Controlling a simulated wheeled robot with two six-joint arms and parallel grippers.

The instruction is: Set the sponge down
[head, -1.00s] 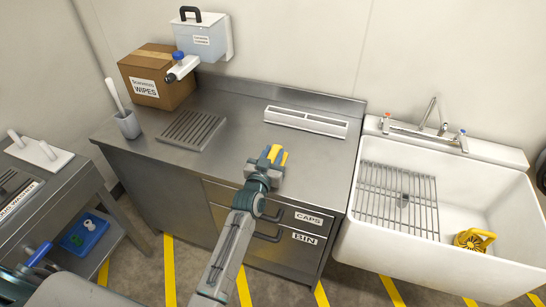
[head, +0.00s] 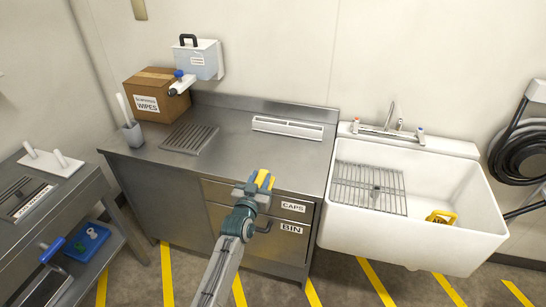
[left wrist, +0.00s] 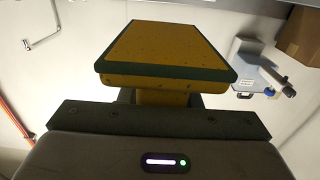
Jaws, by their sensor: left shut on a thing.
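The sponge (head: 264,178) is yellow with blue-grey or green parts. My left gripper (head: 255,184) is shut on it and holds it up. In the head view the sponge overlaps the front edge of the steel counter (head: 235,155), above the drawers; I see no contact with the counter. The left wrist view shows the sponge (left wrist: 165,45) close up, with a broad yellow face and dark green edges, beyond the dark gripper jaws (left wrist: 160,118). The jaw tips are mostly hidden behind it. My right gripper is not in view.
A ribbed drain plate (head: 190,139) and a white slotted strip (head: 287,128) lie on the counter. A wipes box (head: 150,98) and a cup (head: 132,133) stand at its left. The white sink (head: 455,238) is right, with a wire rack (head: 368,187) and a yellow thing (head: 441,217). The counter's middle is clear.

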